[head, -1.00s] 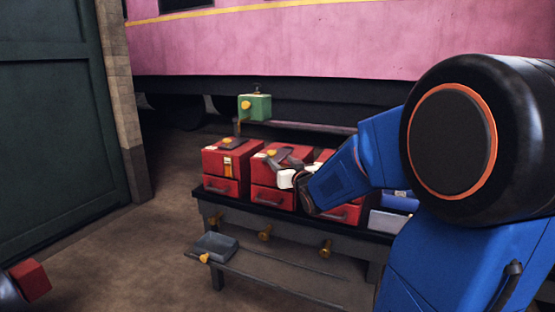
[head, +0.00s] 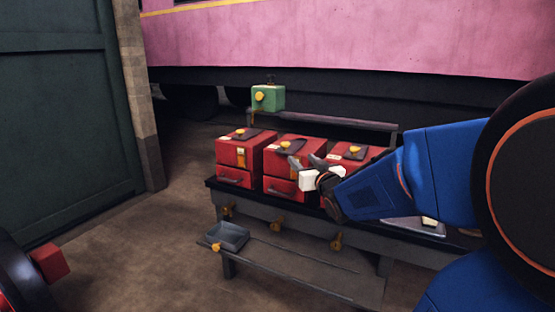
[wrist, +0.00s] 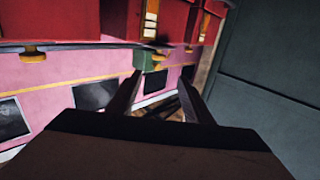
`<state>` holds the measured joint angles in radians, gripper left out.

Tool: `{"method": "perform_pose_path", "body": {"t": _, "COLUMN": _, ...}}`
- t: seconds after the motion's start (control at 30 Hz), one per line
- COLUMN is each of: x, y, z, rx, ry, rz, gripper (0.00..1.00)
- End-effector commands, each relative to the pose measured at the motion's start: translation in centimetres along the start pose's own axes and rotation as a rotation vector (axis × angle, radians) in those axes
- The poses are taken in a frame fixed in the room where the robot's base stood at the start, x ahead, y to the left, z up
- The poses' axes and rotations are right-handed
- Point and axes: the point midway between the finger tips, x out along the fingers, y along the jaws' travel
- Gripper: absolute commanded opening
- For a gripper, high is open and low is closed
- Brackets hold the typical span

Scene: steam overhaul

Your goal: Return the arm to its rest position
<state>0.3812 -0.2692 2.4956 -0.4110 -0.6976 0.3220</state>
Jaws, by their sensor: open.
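My gripper (head: 302,166) is open and empty in the head view, in front of the red boxes at the bench; whether it touches them cannot be told. In the wrist view its two dark fingers (wrist: 160,97) stand apart with nothing between them. My blue arm is bent and reaches in from the right, hiding the right part of the bench.
Several red boxes (head: 239,153) stand on a dark bench (head: 213,184). A green box (head: 268,98) is behind them. A grey tray (head: 229,237) sits on the lower shelf. Brass knobs (head: 277,222) stick out in front. Open floor lies left, beside a dark green door (head: 65,120).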

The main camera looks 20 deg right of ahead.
Motion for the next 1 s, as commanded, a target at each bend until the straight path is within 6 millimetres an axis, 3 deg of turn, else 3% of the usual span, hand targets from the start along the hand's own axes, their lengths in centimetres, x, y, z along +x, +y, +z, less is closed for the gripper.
{"method": "perform_pose_path", "body": {"t": 0.27, "x": -0.4, "y": -0.3, "z": 0.3, "rx": -0.004, "ry": -0.028, "rz": 0.009, "gripper": 0.46}}
{"method": "perform_pose_path", "body": {"t": 0.47, "x": -3.1, "y": -1.4, "z": 2.2, "rx": -0.019, "ry": -0.186, "rz": 0.052, "gripper": 0.46}}
{"method": "perform_pose_path", "body": {"t": 0.77, "x": -10.8, "y": -4.1, "z": 6.7, "rx": -0.031, "ry": -0.512, "rz": 0.078, "gripper": 0.46}}
{"method": "perform_pose_path", "body": {"t": 1.0, "x": -19.2, "y": -6.9, "z": 10.3, "rx": -0.04, "ry": -0.785, "rz": 0.034, "gripper": 0.46}}
